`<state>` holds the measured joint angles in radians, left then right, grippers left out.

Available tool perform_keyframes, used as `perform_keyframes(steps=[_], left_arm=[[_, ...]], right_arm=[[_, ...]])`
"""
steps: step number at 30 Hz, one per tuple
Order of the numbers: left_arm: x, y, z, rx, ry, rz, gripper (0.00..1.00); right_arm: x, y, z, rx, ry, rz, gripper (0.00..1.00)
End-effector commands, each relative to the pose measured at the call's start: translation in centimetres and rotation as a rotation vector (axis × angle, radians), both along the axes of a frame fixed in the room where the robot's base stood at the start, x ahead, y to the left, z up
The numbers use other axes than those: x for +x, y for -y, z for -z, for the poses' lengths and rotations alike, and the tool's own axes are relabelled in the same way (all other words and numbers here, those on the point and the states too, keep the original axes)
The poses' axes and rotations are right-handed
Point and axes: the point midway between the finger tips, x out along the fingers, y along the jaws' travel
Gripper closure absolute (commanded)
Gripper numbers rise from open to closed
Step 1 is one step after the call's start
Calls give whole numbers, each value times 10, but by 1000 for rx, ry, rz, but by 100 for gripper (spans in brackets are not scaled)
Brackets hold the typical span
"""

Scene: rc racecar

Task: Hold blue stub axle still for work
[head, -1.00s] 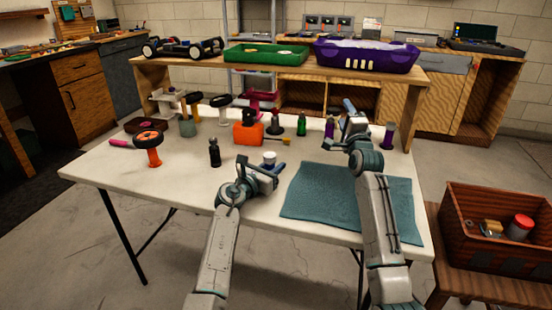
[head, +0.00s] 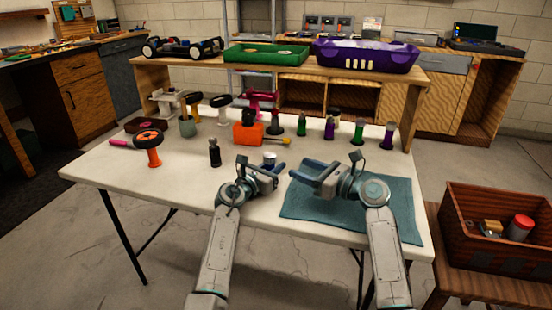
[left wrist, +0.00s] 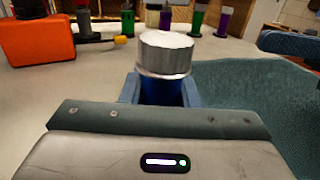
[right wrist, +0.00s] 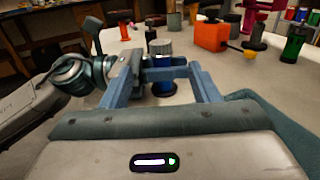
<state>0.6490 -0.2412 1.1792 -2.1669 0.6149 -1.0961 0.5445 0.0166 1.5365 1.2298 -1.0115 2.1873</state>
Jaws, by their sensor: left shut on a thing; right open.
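The blue stub axle (left wrist: 166,66) has a silver cap on a blue body and stands upright between the fingers of my left gripper (left wrist: 163,88), which is shut on it. It also shows in the head view (head: 270,158) and the right wrist view (right wrist: 161,60). Its lower part is partly hidden by the fingers in the left wrist view. My right gripper (right wrist: 162,85) is open, facing the axle from the right. In the right wrist view its fingers frame the axle, but I cannot tell whether they touch it. In the head view my right gripper (head: 302,173) is apart from the axle.
A teal mat (head: 300,204) lies under my right arm. An orange can (head: 247,134), a black bottle (head: 214,153) and an orange-handled wheel stand (head: 152,148) stand behind and left. Several coloured bottles line the back right. A wooden crate (head: 484,248) stands at far right.

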Motion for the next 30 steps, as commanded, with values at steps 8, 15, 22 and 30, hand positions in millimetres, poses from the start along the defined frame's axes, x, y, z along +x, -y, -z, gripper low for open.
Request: perform_keyframes(steps=[8, 15, 22, 30], left_arm=[[0, 0, 0, 0, 0, 0, 97], [0, 0, 0, 0, 0, 0, 97], [0, 0, 0, 0, 0, 0, 97], [0, 0, 0, 0, 0, 0, 97]], right_arm=[[35, -46, -1, 2, 0, -1, 45], [56, -72, -1, -1, 1, 1, 45], [61, -79, 0, -2, 2, 2, 45], [61, -79, 0, -2, 2, 2, 60]])
